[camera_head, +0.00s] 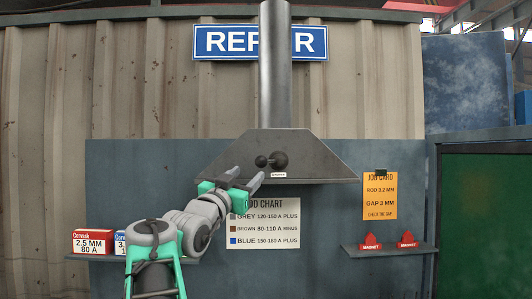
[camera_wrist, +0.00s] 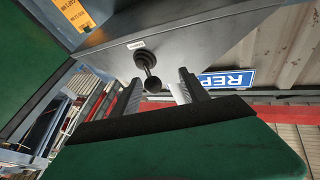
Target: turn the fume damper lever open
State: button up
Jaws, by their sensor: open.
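The fume damper lever (camera_head: 270,160) is a short dark bar on the sloped front of the grey fume hood (camera_head: 315,165). It lies roughly level, with a larger round end on the right and a smaller knob on the left. A small white label (camera_head: 279,175) sits below the right end. My gripper (camera_head: 247,176) is open and empty, just below and left of the lever. In the wrist view the lever (camera_wrist: 147,70) shows its knob between the lines of my two fingers (camera_wrist: 160,78), nearer the left one. I see no clear contact.
A grey duct (camera_head: 275,65) rises from the hood past a blue sign (camera_head: 215,42). A rod chart (camera_head: 263,222) hangs below. A shelf (camera_head: 385,250) with red magnets is at right; boxes (camera_head: 93,242) stand at left. The space before the hood is otherwise clear.

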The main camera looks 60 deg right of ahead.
aim_at(259, 163)
jog(key=s+r, duration=0.1)
jog(key=s+d+r+m+g, duration=0.1)
jog(key=shift+s+d+r+g+h+p, duration=0.1)
jog(key=shift+r+g+h+p, duration=0.2)
jog(key=shift+p, duration=0.05)
jog(key=p+x, duration=0.3)
jog(key=x, duration=0.3)
jog(key=shift+d, duration=0.4)
grip_shut()
dwell(0.5)
